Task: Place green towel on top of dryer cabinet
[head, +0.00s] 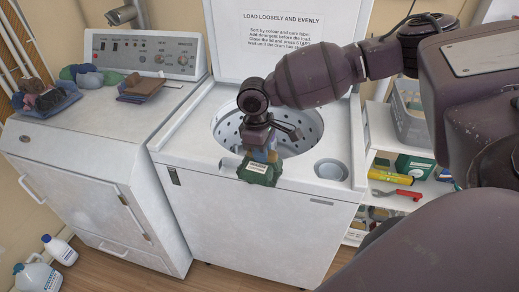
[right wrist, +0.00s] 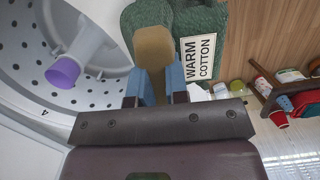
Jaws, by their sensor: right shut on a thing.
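The green towel (head: 266,178) is a small folded bundle with a white label and hangs over the front rim of the open washer. It also shows in the right wrist view (right wrist: 204,24), where the label reads WARM COTTON. My right gripper (head: 263,154) is shut on it from above; a tan piece shows between its blue fingers in the right wrist view. The dryer cabinet (head: 80,150), white with a control panel at the back, stands to the left of the washer. My left gripper is not in view.
Folded cloths (head: 48,98) and a brown-topped stack (head: 145,88) lie on the dryer cabinet, with bare top in front. The open washer (head: 245,215) has a perforated drum and a raised lid (head: 275,40). Bottles (head: 38,275) stand on the floor. A shelf (head: 400,185) holds boxes at right.

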